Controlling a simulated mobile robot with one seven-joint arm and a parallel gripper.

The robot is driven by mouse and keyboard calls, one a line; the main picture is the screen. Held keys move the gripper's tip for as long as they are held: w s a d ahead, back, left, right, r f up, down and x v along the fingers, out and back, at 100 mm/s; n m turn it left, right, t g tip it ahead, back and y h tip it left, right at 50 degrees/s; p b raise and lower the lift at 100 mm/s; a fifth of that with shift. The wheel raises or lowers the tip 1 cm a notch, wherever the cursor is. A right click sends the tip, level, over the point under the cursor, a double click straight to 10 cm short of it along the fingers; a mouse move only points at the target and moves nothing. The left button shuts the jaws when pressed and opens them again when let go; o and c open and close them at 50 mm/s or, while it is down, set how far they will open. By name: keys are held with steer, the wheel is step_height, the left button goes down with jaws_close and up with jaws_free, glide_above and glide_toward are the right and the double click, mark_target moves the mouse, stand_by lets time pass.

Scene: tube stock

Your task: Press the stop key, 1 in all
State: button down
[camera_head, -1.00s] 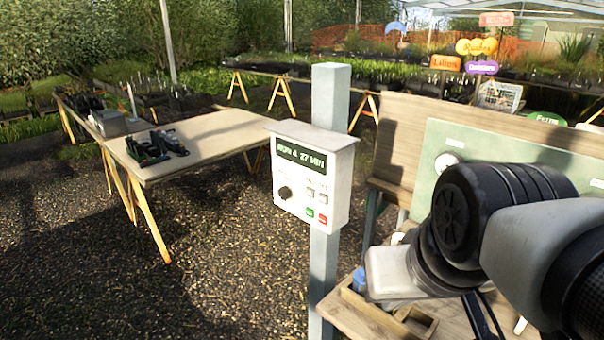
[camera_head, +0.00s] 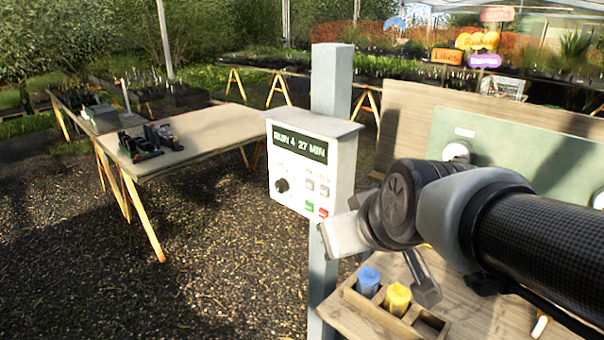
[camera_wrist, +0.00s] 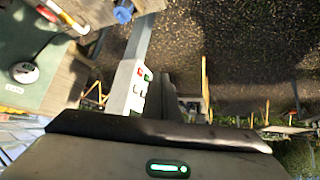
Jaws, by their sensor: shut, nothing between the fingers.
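A white control box (camera_head: 310,165) is fixed to a grey post, with a lit display reading "RUN 4 27 MIN", a black knob, two grey keys, a green key (camera_head: 309,206) and a red key (camera_head: 323,213) at its lower right. The red key is the likely stop key; its lettering is too small to read. The red key (camera_wrist: 140,70) and green key (camera_wrist: 149,75) also show in the wrist view. My gripper (camera_head: 328,236) is just below and right of the red key in the head view, apparently apart from it. It is shut and empty; its dark fingers (camera_wrist: 167,88) show in the wrist view.
The grey post (camera_head: 330,85) rises behind the box. At right, a wooden bench holds a divided tray (camera_head: 372,303) with blue and yellow bottles, below a green panel (camera_head: 510,150). A plywood table (camera_head: 205,135) stands at left. Gravel lies open between.

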mark_target(323, 214)
steer(key=w+a+f+n+t+b, duration=0.3)
steer(key=w+a+f+t+b, duration=0.1)
steer(key=w+f+b, duration=0.3)
steer(key=w+a+f+n+t+h+b, duration=0.1)
steer(key=w+a+f+n+t+b, duration=0.2)
steer(key=w+f+b, duration=0.4)
steer(key=w+a+t, duration=0.1)
steer(key=w+a, duration=0.1)
steer(key=shift+w+a+f+n+t, duration=0.15)
steer(key=shift+w+f+n+t, duration=0.15)
steer(key=shift+w, duration=0.05)
steer(key=shift+w, duration=0.1)
steer(key=w+d+b, duration=0.2)
steer(key=w+d, duration=0.4)
steer(key=shift+d, duration=0.15)
steer(key=shift+w+b, duration=0.1)
steer(key=shift+b, duration=0.25)
stand_by(0.9)
steer(key=shift+w+d, duration=0.25)
steer(key=shift+d, duration=0.05)
